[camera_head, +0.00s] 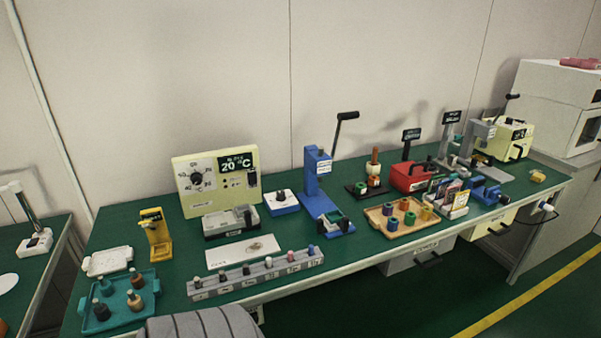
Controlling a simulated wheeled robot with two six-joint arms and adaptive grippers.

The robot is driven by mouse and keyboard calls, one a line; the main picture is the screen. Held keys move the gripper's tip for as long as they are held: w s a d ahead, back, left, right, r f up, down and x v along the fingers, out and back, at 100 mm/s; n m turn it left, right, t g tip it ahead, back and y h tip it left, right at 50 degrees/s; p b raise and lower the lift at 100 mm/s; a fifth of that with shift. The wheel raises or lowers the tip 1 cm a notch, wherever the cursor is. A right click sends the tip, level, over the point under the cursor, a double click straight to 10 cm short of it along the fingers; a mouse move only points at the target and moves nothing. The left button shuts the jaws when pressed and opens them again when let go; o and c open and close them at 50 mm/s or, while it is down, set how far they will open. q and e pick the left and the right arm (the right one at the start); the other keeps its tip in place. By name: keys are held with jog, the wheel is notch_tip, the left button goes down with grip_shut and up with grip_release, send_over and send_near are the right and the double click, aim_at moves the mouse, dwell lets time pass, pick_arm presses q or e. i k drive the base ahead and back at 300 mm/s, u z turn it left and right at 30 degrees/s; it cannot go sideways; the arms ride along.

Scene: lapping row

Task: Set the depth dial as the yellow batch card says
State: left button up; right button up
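A cream control box (217,178) stands at the back left of the green bench. It has a round dial (197,179) with a black knob on its left side and a dark display reading 20 °C. The dial's scale is too small to read. I cannot tell whether this is the depth dial. A rack of small coloured cards (457,207) stands at the right of the bench. No yellow batch card can be made out for certain, and no card's writing is readable. Neither of my grippers is in view.
A blue lever press (313,175) stands mid-bench. A grey strip with several pegs (257,274) lies along the front edge. A teal tray (119,302) and a yellow stand (155,236) are at left, a wooden tray (377,223) right of centre. Bare green bench shows between them.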

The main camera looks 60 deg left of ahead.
aim_at(280, 197)
jog(key=u, duration=0.6)
jog(key=i, duration=0.75)
jog(key=u, duration=0.75)
